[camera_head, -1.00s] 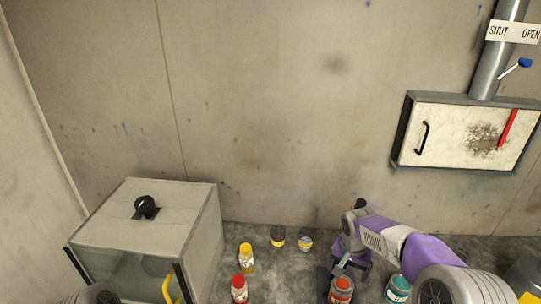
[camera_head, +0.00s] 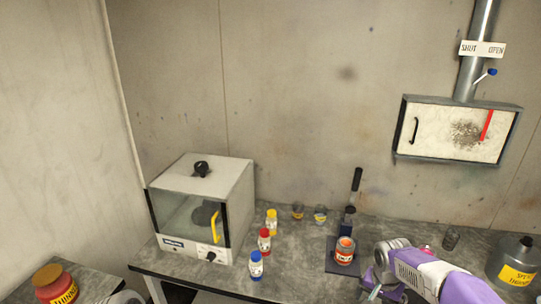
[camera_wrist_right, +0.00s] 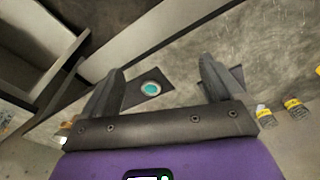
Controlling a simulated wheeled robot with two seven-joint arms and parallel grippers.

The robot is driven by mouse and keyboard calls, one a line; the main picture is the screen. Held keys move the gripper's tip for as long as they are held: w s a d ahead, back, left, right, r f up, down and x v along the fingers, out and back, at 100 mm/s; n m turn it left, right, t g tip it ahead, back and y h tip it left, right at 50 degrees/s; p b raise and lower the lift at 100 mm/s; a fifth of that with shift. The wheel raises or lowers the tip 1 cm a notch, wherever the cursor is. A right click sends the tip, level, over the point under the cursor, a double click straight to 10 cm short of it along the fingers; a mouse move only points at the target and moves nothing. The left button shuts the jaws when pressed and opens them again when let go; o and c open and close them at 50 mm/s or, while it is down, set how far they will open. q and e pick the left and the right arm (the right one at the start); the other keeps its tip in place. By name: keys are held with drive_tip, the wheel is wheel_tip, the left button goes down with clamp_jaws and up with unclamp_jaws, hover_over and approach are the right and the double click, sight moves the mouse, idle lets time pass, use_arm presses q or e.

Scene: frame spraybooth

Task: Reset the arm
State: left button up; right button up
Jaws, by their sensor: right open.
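My right arm comes in at the lower right of the head view, with its gripper (camera_head: 374,287) low in the picture, partly cut off and hard to make out there. In the right wrist view the gripper (camera_wrist_right: 162,66) has its two dark fingers spread apart with nothing held. A round teal-topped pot (camera_wrist_right: 152,88) shows between the fingers, beyond them. Only a grey piece of my left arm shows at the lower left of the head view; its gripper is out of sight.
A glass-fronted cabinet (camera_head: 225,183) stands on the grey bench (camera_head: 305,262). Yellow, red and blue bottles (camera_head: 256,265) line its right side. An orange-topped pot (camera_head: 345,251) sits near my right arm.

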drive_tip(key=s+a+f+n+y+b, duration=0.1)
drive_tip(key=a+f, duration=0.3)
drive_tip(key=f, duration=0.3)
drive_tip(key=s+a+f+n+y+b, duration=0.1)
drive_tip(key=a+f, duration=0.2)
drive_tip(key=f, duration=0.5)
use_arm(q)
drive_tip(key=f+b, duration=0.2)
drive_tip(key=f, duration=0.3)
drive_tip(key=shift+w+b, duration=0.3)
drive_tip(key=shift+b, duration=0.1)
use_arm(e)
drive_tip(key=s+a+f+n+y, duration=0.1)
drive_tip(key=s+a+f, duration=0.5)
drive_tip(key=s+f, duration=0.3)
drive_tip(key=s+a+f+n+y, duration=0.1)
drive_tip(key=s+a+f+y, duration=0.1)
drive_tip(key=s+a+f, duration=0.4)
drive_tip(key=s+f, duration=0.3)
drive_tip(key=shift+s+a+n+g, duration=0.15)
drive_tip(key=shift+s+n+g, duration=0.15)
drive_tip(key=shift+s, duration=0.05)
